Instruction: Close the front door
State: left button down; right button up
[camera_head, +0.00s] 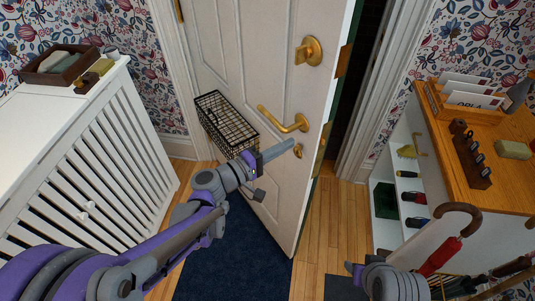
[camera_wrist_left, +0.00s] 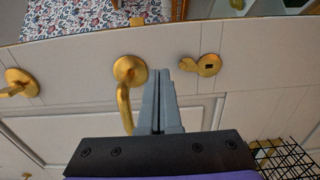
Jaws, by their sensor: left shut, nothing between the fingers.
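The white front door (camera_head: 265,75) stands ajar, with a dark gap along its right edge. It has a brass lever handle (camera_head: 290,123), a round brass lock (camera_head: 308,51) above and a small brass piece (camera_head: 298,150) below. My left gripper (camera_head: 290,147) is shut and empty, its tips in front of the door just below the lever. In the left wrist view the shut fingers (camera_wrist_left: 160,72) lie between the lever handle (camera_wrist_left: 128,72) and a brass fitting (camera_wrist_left: 207,65). I cannot tell whether they touch the door. My right gripper (camera_head: 358,270) is partly visible at the bottom right; its jaws are unclear.
A black wire basket (camera_head: 226,122) is at the door's left side. A white slatted cabinet (camera_head: 85,170) stands left. A wood-topped shelf unit (camera_head: 450,130) and an umbrella (camera_head: 440,256) stand right. A dark blue mat (camera_head: 235,250) lies below the door, with bare floor (camera_head: 335,215) right of it.

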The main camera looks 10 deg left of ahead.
pick_arm(q)
jog(key=shift+x, duration=1.35)
